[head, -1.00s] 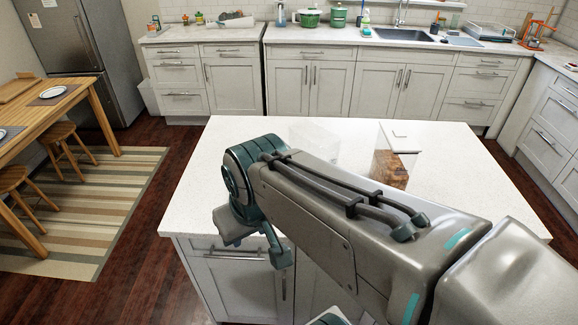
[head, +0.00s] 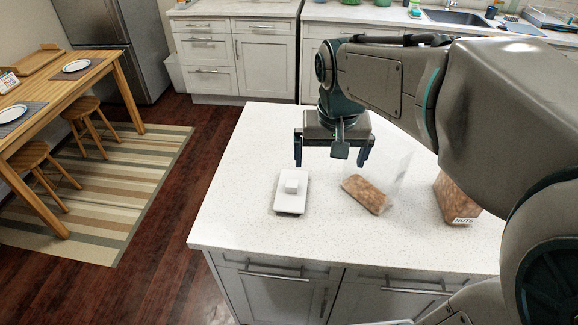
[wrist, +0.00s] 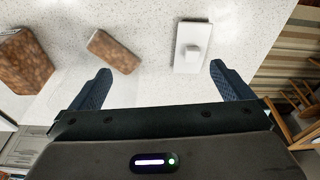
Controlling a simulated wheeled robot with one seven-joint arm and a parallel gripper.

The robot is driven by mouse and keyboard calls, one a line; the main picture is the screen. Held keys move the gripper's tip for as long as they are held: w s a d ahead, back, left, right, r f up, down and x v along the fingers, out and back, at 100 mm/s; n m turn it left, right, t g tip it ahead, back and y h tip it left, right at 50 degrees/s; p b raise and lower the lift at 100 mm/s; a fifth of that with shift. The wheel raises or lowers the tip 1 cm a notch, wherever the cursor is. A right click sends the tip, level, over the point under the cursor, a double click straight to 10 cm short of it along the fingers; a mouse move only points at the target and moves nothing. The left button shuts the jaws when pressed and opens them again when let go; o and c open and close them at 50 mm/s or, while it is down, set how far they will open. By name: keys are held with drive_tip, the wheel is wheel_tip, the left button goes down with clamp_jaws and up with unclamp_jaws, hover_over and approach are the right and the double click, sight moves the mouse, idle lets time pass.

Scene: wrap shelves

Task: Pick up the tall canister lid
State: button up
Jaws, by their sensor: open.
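A white rectangular lid (head: 289,205) with a small block knob lies flat on the island counter; the wrist view shows it too (wrist: 186,63). A clear canister (head: 392,170) with a low brown fill stands to its right. A canister labelled NUTS (head: 460,205) stands farther right, its top hidden by my arm. I cannot tell from the frames which canister the lid fits. My gripper (head: 331,160) is open and empty, above the counter, behind and right of the lid. In the wrist view the lid lies ahead of my gripper (wrist: 160,68), nearer its right finger.
The white speckled island counter (head: 240,215) is clear around the lid. Its left edge is close to the lid.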

drive_tip(key=m+g+b, duration=0.1)
drive_tip(key=g+b, duration=0.1)
drive_tip(key=b, duration=0.2)
hover_over(292, 183)
wheel_tip(292, 183, down, 7)
drive_tip(key=f, duration=0.8)
drive_tip(key=shift+w+a+p, duration=0.2)
drive_tip(key=shift+w+p, duration=0.05)
drive_tip(key=shift+p, duration=0.15)
drive_tip(key=shift+s+d+f+p, duration=0.1)
drive_tip(key=shift+f+p, duration=0.15)
drive_tip(key=shift+f, duration=1.15)
drive_tip(key=shift+s+d+f+p, duration=0.1)
drive_tip(key=shift+f+p, duration=0.15)
drive_tip(key=shift+f, duration=1.15)
drive_tip(key=c, duration=1.1)
